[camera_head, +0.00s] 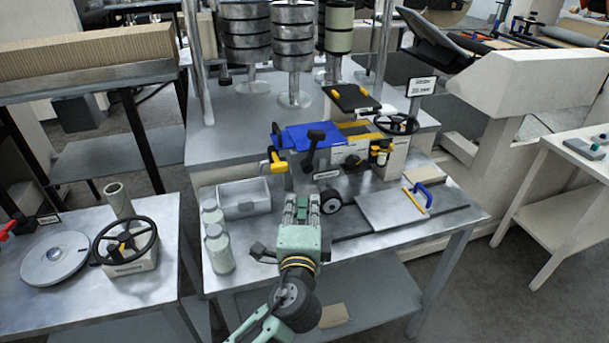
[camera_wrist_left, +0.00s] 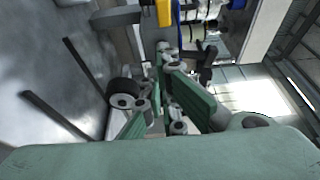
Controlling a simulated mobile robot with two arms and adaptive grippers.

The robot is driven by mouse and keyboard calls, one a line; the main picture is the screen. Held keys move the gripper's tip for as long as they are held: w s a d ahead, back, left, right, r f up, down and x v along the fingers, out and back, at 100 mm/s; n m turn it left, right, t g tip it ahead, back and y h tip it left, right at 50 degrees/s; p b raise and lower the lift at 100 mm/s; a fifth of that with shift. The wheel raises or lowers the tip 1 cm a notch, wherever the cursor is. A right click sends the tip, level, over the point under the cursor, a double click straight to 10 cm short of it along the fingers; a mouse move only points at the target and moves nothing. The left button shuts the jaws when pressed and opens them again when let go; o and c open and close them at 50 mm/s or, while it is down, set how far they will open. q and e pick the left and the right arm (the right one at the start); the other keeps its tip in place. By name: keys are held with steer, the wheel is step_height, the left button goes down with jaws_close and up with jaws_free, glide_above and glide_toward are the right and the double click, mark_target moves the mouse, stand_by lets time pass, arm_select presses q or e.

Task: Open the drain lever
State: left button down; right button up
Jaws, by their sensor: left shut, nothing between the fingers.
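My left gripper (camera_head: 302,201) is shut and empty, in front of the machine (camera_head: 340,150) on the middle table. In the left wrist view its green fingers (camera_wrist_left: 168,62) point towards the machine's front. A yellow-handled lever (camera_head: 277,160) sits at the machine's left end, up and left of the gripper, apart from it. A yellow part also shows at the top of the wrist view (camera_wrist_left: 164,12). A black-knobbed lever (camera_head: 315,137) stands on the machine's front. No readable label tells which one is the drain lever. My right gripper is not in view.
A grey bin (camera_head: 244,198) and pale bottles (camera_head: 218,250) stand left of my gripper. A black wheel (camera_head: 331,202) is close on its right. A handwheel (camera_head: 125,240) is on the left table.

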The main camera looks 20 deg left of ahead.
arm_select(q)
steer(key=p+x, duration=0.2)
steer(key=x, duration=0.8)
steer(key=shift+w, duration=0.15)
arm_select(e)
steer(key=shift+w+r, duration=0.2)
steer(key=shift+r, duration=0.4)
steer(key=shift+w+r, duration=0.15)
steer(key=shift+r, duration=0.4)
arm_select(q)
steer(key=shift+a+f+h+p, duration=0.15)
steer(key=shift+h+p, duration=0.15)
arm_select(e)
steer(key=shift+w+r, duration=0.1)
